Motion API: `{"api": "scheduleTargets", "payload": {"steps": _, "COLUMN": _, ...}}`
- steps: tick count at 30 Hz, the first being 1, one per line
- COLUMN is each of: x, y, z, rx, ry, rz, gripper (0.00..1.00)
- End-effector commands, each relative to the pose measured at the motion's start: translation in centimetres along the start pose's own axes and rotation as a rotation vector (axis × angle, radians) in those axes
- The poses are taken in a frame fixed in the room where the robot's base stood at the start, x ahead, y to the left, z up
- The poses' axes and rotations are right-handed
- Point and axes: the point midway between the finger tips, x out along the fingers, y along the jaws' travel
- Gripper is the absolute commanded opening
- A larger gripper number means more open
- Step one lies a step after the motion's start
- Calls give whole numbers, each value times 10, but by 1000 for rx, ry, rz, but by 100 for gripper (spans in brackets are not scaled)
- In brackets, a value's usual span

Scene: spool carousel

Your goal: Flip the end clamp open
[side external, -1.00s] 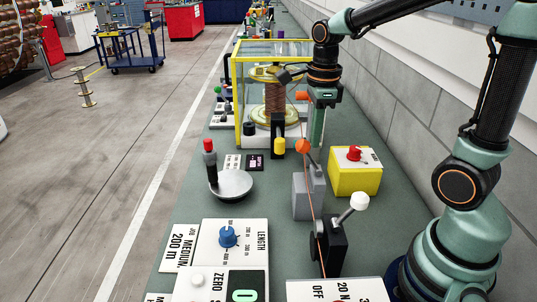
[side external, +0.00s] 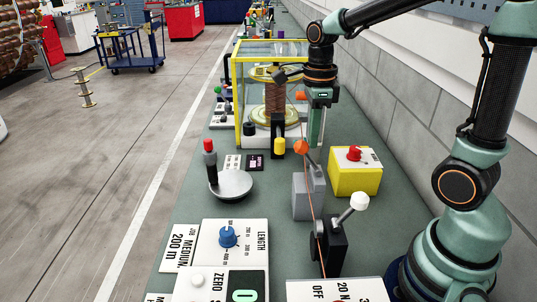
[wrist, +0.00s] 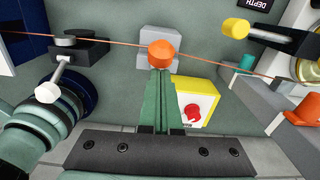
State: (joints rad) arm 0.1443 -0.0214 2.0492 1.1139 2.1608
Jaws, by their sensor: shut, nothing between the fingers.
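No part is labelled as the end clamp, so I cannot tell for certain which it is. A yellow-tipped lever (side external: 279,147) stands by a black block near the spool case; its yellow tip shows in the wrist view (wrist: 236,28). An orange ball knob (side external: 302,146) tops a grey block (side external: 307,194) on the wire line; it also shows in the wrist view (wrist: 161,52). My gripper (side external: 316,143) points down beyond that block, beside the case. In the wrist view my green fingers (wrist: 160,73) are together and empty, appearing just below the orange knob; contact cannot be told.
A yellow box with a red knob (side external: 354,170) stands right of the grey block. A black unit with a white-knobbed lever (side external: 330,240) is nearer. The spool case (side external: 238,100) is behind. A red-and-black handle on a round base (side external: 231,184) stands left. Thin wire crosses the bench.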

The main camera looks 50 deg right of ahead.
Motion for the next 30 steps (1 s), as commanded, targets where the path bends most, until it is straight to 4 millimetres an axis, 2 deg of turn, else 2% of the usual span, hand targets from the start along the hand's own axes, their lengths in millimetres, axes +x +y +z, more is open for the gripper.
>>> {"api": "scheduleTargets", "payload": {"steps": 1, "x": 5, "y": 0, "z": 17, "rx": -41, "ry": -21, "rz": -31, "gripper": 0}}
{"api": "scheduleTargets", "payload": {"steps": 4, "x": 4, "y": 0, "z": 11, "rx": -38, "ry": -19, "rz": -27, "gripper": 0}}
{"api": "scheduleTargets", "payload": {"steps": 15, "x": -13, "y": -3, "z": -40, "rx": 2, "ry": 0, "rz": -1, "gripper": 0}}
{"api": "scheduleTargets", "payload": {"steps": 30, "x": -58, "y": 0, "z": 33, "rx": -4, "ry": -1, "rz": -2, "gripper": 0}}
